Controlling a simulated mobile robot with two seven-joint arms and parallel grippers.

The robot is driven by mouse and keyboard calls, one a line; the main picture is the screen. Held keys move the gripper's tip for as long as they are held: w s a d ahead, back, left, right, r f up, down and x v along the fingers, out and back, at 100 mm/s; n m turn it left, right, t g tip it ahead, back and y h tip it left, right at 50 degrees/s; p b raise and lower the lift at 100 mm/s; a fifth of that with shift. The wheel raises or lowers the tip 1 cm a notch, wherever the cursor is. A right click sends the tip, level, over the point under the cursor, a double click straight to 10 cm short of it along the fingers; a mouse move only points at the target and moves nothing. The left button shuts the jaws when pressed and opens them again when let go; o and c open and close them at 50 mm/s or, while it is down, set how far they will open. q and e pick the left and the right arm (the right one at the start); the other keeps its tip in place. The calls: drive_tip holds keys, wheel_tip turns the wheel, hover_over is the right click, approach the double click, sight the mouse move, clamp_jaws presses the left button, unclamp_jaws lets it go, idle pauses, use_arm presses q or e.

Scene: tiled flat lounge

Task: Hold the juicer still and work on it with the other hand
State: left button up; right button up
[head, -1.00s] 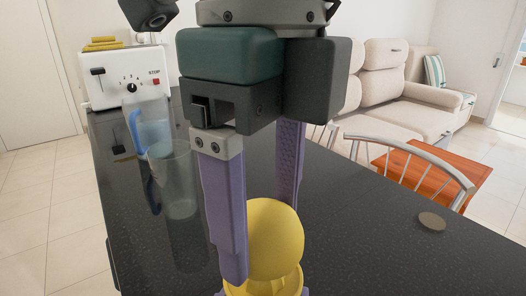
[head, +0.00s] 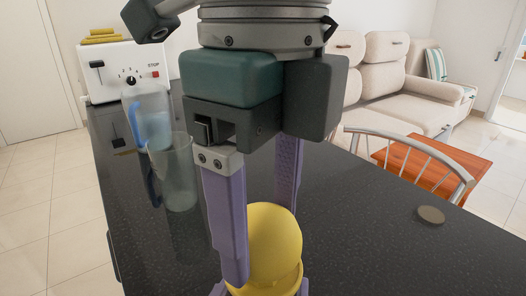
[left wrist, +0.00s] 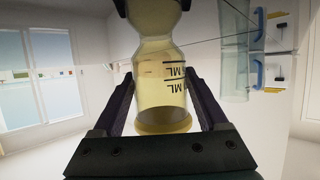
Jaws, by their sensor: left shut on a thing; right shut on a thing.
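The juicer (head: 268,287) is yellow and shows at the bottom edge of the head view, with its lower part cut off. A smooth yellow dome (head: 276,243) sits on top of it. My right gripper (head: 265,235) points down from above, its purple fingers shut on the dome from both sides. In the left wrist view, the juicer's clear yellowish body (left wrist: 160,85) with ML marks stands between the purple fingers of my left gripper (left wrist: 158,92), which is shut on it. Only small bits of the left fingers show in the head view.
A clear jug (head: 178,180) and a blue-handled jug (head: 148,120) stand left on the dark counter (head: 380,240). A white toaster (head: 108,72) is behind them. A small round disc (head: 430,215) lies at right, near a chair (head: 440,165). The counter between is clear.

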drive_tip(key=shift+f, duration=1.05)
drive_tip(key=n, duration=0.6)
drive_tip(key=m, duration=0.5)
drive_tip(key=shift+m, duration=0.4)
drive_tip(key=m, duration=0.6)
drive_tip(key=n, duration=0.5)
drive_tip(key=shift+n, duration=0.4)
